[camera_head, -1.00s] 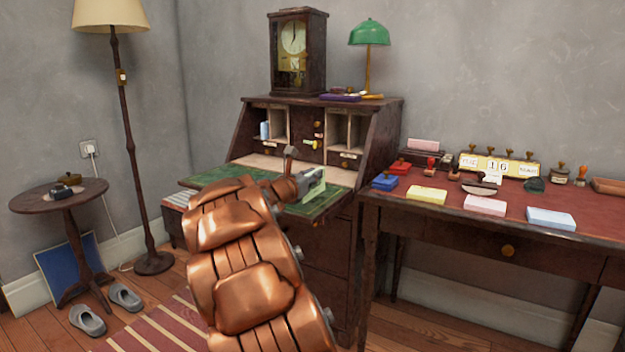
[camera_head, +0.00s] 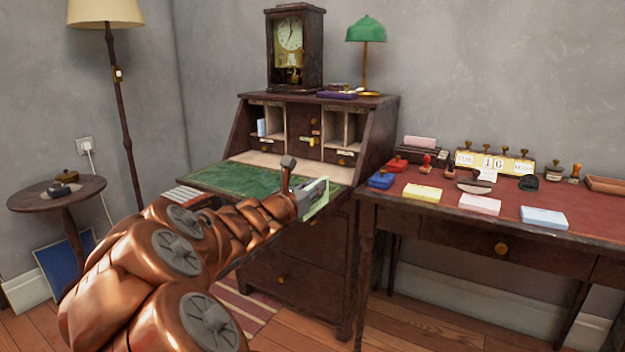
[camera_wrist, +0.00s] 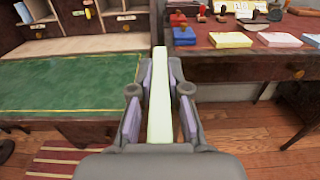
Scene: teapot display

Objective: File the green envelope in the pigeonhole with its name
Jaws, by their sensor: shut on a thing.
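My gripper (camera_wrist: 160,105) is shut on the pale green envelope (camera_wrist: 160,75), which stands edge-on between the two fingers in the wrist view. In the head view my gripper (camera_head: 311,193) holds the envelope (camera_head: 318,203) in front of the right front corner of the desk's green writing surface (camera_head: 240,181). The pigeonholes (camera_head: 333,130) are at the back of the open desk, beyond my gripper. A pale blue envelope (camera_head: 262,127) stands in a left pigeonhole. Small labels sit below the pigeonholes, too small to read.
The red-topped table (camera_head: 440,201) at the right bears yellow, pink and blue paper stacks, stamps and a calendar (camera_head: 494,163). A clock (camera_head: 294,47) and a green lamp (camera_head: 366,35) stand on the desk. The green writing surface looks mostly clear.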

